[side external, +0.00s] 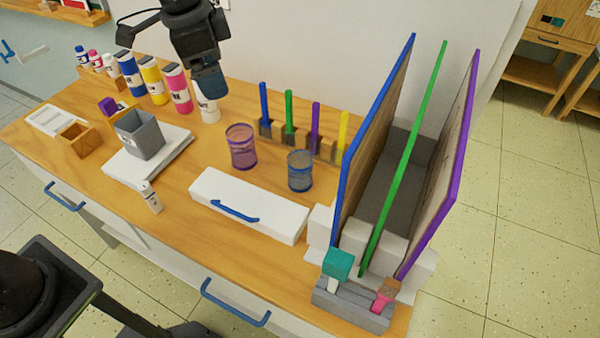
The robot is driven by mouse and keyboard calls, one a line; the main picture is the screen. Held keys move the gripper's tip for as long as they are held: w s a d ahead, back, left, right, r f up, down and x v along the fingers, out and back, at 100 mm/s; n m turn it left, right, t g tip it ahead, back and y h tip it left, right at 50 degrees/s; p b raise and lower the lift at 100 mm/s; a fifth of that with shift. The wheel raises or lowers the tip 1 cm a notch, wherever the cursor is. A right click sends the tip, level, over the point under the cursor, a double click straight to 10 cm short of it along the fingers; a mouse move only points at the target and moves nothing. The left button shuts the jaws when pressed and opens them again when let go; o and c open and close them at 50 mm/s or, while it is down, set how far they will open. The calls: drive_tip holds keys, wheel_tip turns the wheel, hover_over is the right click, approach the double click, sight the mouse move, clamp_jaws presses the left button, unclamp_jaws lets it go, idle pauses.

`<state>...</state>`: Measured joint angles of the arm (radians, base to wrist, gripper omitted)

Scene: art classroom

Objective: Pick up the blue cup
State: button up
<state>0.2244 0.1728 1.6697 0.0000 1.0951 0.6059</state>
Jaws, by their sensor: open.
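The blue cup (300,171) stands upright on the wooden table, right of the middle. It looks like a blue-grey mesh cup. A similar purple cup (241,147) stands just to its left and slightly farther back. My gripper (209,84) hangs at the top of the view, pointing down, up and to the left of both cups. It is open and holds nothing that I can see. It is well apart from the blue cup. The gap between its fingers is hard to make out from this side.
A white box with a blue handle (246,208) lies in front of the cups. Coloured markers in a rack (290,134) stand behind them. Tall boards in a divider (410,150) rise to the right. A white bottle (207,107) and paint bottles (154,83) stand back left.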

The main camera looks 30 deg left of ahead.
drive_tip(key=w+d+f+m+g, duration=0.2)
drive_tip(key=w+d+f+m, duration=0.2)
drive_tip(key=w+d+f, duration=0.35)
drive_tip(key=m, duration=0.3)
approach(300, 171)
drive_tip(key=w+r, duration=0.2)
drive_tip(key=w, duration=0.1)
drive_tip(key=shift+y, duration=0.3)
drive_tip(key=f, duration=1.4)
drive_tip(key=shift+a+f, duration=0.1)
drive_tip(key=shift+a, duration=0.3)
drive_tip(key=c, duration=1)
